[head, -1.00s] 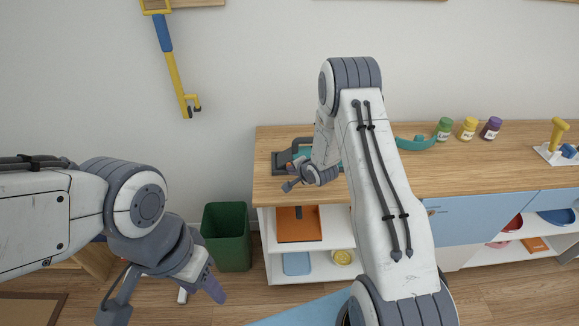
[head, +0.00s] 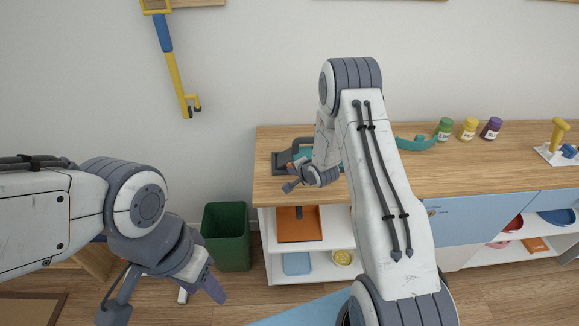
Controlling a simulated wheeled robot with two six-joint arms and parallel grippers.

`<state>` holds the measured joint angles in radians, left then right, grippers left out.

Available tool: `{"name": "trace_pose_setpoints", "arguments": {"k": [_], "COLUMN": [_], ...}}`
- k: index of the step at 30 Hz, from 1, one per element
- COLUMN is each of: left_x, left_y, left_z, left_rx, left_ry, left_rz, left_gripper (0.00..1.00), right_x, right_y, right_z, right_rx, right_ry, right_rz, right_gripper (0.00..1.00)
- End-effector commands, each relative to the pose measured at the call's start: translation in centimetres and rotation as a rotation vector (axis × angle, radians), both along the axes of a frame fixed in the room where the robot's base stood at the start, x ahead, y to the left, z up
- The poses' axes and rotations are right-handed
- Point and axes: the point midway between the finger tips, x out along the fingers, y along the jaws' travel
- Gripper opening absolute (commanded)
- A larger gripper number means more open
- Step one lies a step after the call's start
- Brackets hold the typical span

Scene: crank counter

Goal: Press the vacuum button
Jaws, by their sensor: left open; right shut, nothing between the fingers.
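A dark grey and teal device (head: 284,160) with an upright frame stands at the left end of the wooden counter, partly hidden behind my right arm. I cannot make out which part of it is the vacuum button. My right gripper (head: 289,187) is shut and empty, just in front of the device, above the counter's front part. Whether it touches anything is too small to tell. My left gripper (head: 168,303) is open and empty, low at the left, in front of the floor and away from the counter.
The wooden counter (head: 480,175) carries a teal curved handle (head: 416,143), green (head: 445,129), yellow (head: 468,129) and purple (head: 490,128) jars, and a yellow-handled crank (head: 558,140) at right. A green bin (head: 226,237) stands left of the shelves. A yellow and blue tool (head: 170,60) hangs on the wall.

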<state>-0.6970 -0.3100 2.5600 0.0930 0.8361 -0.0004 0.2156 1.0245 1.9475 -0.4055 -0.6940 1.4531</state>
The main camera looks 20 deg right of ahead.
Motion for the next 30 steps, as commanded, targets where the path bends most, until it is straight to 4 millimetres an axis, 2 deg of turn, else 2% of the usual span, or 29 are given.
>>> {"name": "trace_pose_setpoints", "arguments": {"k": [1, 11, 24, 30], "left_x": [0.0, 0.0, 0.0, 0.0], "left_y": [0.0, 0.0, 0.0, 0.0], "left_z": [-0.1, 0.0, 0.5, 0.5], "left_rx": [0.0, 0.0, 0.0, 0.0], "left_ry": [0.0, 0.0, 0.0, 0.0], "left_rz": [0.0, 0.0, 0.0, 0.0], "left_gripper": [0.5, 0.5, 0.5, 0.5], "right_x": [0.4, 0.0, -4.3, -5.5], "right_y": [-0.5, -0.4, 1.1, 1.5], "right_z": [0.2, 0.3, 0.2, 0.2], "right_rx": [-0.002, -0.002, -0.002, -0.002], "right_ry": [-0.015, -0.013, -0.007, -0.007], "right_rz": [-0.013, -0.013, -0.005, -0.003], "right_gripper": [0.0, 0.0, 0.0, 0.0]}}
